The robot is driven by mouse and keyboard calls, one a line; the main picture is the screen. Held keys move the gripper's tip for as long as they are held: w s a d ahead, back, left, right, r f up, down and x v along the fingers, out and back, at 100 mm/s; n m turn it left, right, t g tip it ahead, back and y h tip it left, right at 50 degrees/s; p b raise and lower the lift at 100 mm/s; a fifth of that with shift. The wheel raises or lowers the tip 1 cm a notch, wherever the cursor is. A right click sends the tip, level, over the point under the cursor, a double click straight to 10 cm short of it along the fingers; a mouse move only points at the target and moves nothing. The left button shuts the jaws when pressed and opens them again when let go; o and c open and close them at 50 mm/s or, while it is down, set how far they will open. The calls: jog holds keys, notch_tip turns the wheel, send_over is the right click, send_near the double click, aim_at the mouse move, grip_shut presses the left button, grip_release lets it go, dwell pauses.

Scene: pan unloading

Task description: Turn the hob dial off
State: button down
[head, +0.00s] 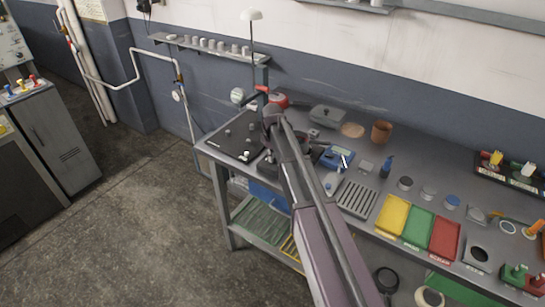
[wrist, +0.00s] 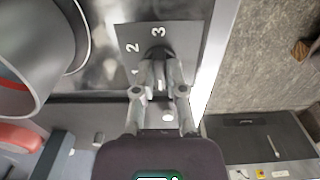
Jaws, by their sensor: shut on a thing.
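The dark hob dial (wrist: 157,50) shows in the wrist view on a grey plate (wrist: 185,35) marked with a 2 and a 3. My gripper (wrist: 158,68) is shut on the dial, with a finger on either side of it. The fingers cover much of the dial, and I cannot tell where its pointer stands. In the head view, the black hob (head: 228,140) sits at the left end of the bench. My arm reaches over the bench there and hides the dial.
A large round grey vessel (wrist: 38,50) is close on the left in the wrist view. Yellow (head: 393,215), green (head: 418,226) and red (head: 445,237) trays lie to the right. The floor left of the bench (head: 211,152) is clear.

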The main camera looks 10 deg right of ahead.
jog(key=shift+s, duration=0.1)
jog(key=c, duration=0.7)
grip_release()
jog(key=shift+m, duration=0.3)
